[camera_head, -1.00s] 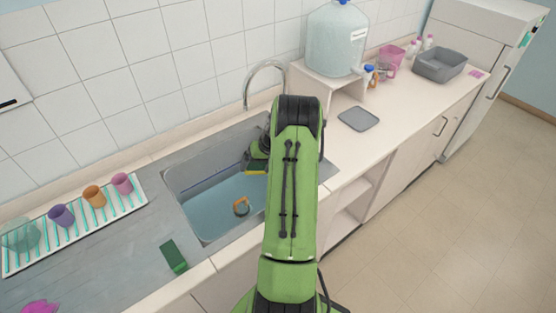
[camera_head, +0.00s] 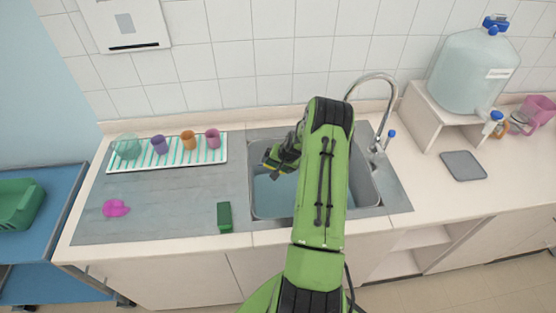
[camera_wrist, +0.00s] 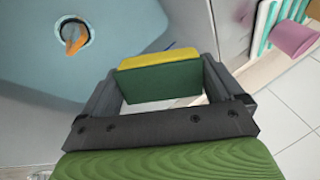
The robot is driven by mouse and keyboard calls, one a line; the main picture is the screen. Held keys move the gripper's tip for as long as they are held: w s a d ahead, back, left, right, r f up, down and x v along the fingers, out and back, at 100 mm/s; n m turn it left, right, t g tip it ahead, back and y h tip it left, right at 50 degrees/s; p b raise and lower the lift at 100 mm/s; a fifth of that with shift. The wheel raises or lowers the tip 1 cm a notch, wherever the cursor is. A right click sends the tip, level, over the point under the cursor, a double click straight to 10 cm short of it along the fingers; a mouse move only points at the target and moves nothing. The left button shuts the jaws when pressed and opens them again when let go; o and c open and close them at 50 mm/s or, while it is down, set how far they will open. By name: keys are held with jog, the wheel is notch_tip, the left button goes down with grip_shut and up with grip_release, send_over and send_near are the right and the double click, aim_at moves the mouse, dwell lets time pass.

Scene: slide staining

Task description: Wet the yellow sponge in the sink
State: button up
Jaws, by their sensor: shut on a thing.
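The sponge (camera_wrist: 160,80), yellow on one side and dark green on the other, is between the two fingers of my gripper (camera_wrist: 155,85) in the wrist view. My gripper is shut on it. In the head view my gripper (camera_head: 270,160) is over the left part of the sink (camera_head: 272,198), and the sponge is hard to make out there. The sink basin also shows in the wrist view (camera_wrist: 70,75), with its drain and an orange-brown object at it. Whether the sponge is wet cannot be told.
A curved faucet (camera_head: 375,82) stands behind the sink. A rack (camera_head: 215,155) with several cups is left of it. A green block (camera_head: 224,217) and a pink item (camera_head: 115,208) lie on the counter. A water jug (camera_head: 470,75) stands on a shelf at right.

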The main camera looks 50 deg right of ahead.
notch_tip(320, 180, down, 18)
jog(key=b, duration=1.6)
jog(key=shift+r+p, duration=5.75)
jog(key=shift+r, duration=4.7)
jog(key=shift+r+p, duration=1.05)
jog(key=shift+r, duration=1.05)
jog(key=shift+f, duration=0.15)
